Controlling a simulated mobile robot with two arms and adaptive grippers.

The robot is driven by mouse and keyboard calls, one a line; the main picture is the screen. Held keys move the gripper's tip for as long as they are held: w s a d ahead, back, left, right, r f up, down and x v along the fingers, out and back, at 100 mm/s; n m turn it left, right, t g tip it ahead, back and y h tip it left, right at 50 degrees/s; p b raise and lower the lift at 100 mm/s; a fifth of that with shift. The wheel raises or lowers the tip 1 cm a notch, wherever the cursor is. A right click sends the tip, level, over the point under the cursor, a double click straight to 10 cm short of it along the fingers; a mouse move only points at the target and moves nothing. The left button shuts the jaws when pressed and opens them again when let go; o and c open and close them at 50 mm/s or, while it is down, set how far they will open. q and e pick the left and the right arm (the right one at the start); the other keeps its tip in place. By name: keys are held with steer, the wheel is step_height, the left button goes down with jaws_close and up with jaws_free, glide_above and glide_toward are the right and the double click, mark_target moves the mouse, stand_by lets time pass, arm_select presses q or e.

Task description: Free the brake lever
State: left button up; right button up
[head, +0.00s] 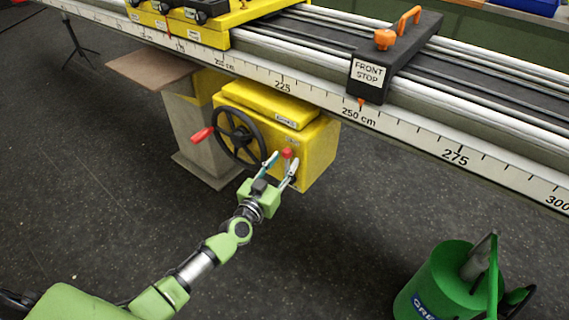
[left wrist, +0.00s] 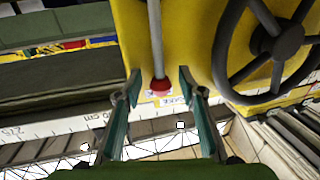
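The brake lever (head: 287,153) has a red ball knob and stands at the yellow gearbox (head: 318,150). In the left wrist view, its grey rod and red knob (left wrist: 159,85) hang down from the top of the picture, beside a label that is partly hidden. My left gripper (head: 283,160) is open at the lever. In the left wrist view, its two fingers (left wrist: 159,76) stand on either side of the knob, with a gap on both sides, and I see no contact. My right gripper is not in view.
A black handwheel (head: 238,137) with a red handle (head: 202,134) is left of the lever. Above runs the long boom with its centimetre scale (head: 410,134) and the black front stop (head: 395,65). A green can (head: 440,285) stands on the floor at lower right.

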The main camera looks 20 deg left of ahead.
arm_select(q)
steer(key=shift+w, duration=0.55)
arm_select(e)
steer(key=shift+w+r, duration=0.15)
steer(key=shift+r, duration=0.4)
arm_select(q)
steer(key=shift+d, duration=0.1)
jaws_close()
